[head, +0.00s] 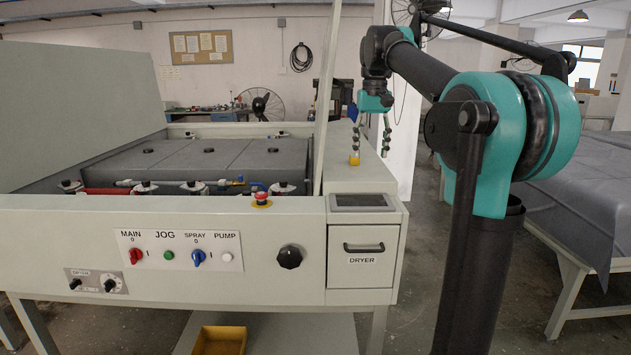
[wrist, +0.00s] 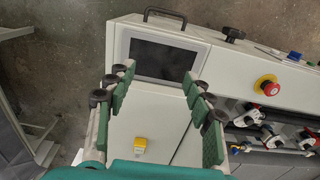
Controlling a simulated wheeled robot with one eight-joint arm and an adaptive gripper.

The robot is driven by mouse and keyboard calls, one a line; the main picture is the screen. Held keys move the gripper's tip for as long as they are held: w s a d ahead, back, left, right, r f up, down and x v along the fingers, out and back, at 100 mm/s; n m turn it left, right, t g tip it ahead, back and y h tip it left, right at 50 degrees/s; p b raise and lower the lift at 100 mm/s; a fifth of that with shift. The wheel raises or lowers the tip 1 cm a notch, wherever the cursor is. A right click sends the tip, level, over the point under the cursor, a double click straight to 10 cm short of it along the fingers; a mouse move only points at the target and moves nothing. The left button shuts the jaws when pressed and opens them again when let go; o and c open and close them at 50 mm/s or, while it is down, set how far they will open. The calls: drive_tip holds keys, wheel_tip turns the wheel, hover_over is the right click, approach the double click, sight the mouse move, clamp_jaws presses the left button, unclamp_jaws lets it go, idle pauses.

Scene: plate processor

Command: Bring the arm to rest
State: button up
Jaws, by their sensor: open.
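My arm reaches from the right over the plate processor (head: 290,235). My gripper (head: 371,143) points down above the pale top surface at the machine's right end, its two green fingers spread. In the wrist view my gripper (wrist: 158,75) is also open, with nothing held between the fingers. A small yellow piece (head: 354,159) sits on the machine top, near the left finger's tip in the head view. In the wrist view the yellow piece (wrist: 140,145) lies below the fingers; I cannot tell how far.
A red emergency stop button (head: 262,198) stands on the machine's front edge; it also shows in the wrist view (wrist: 268,85). A raised grey cover (head: 80,115) stands at left. A dark screen (head: 361,201) is above the dryer drawer (head: 361,258). A covered table (head: 585,200) stands at right.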

drive_tip(key=s+d+f+t, duration=0.1)
drive_tip(key=s+f, duration=0.3)
drive_tip(key=f, duration=0.7)
drive_tip(key=s+d+f+t, duration=0.15)
drive_tip(key=s+f, duration=0.35)
drive_tip(key=f, duration=0.7)
drive_tip(key=s+d+f+t, duration=0.1)
drive_tip(key=s+f, duration=1.4)
drive_tip(key=f, duration=0.2)
drive_tip(key=shift+d+f, duration=0.15)
drive_tip(key=shift+d, duration=0.05)
drive_tip(key=shift+t, duration=0.25)
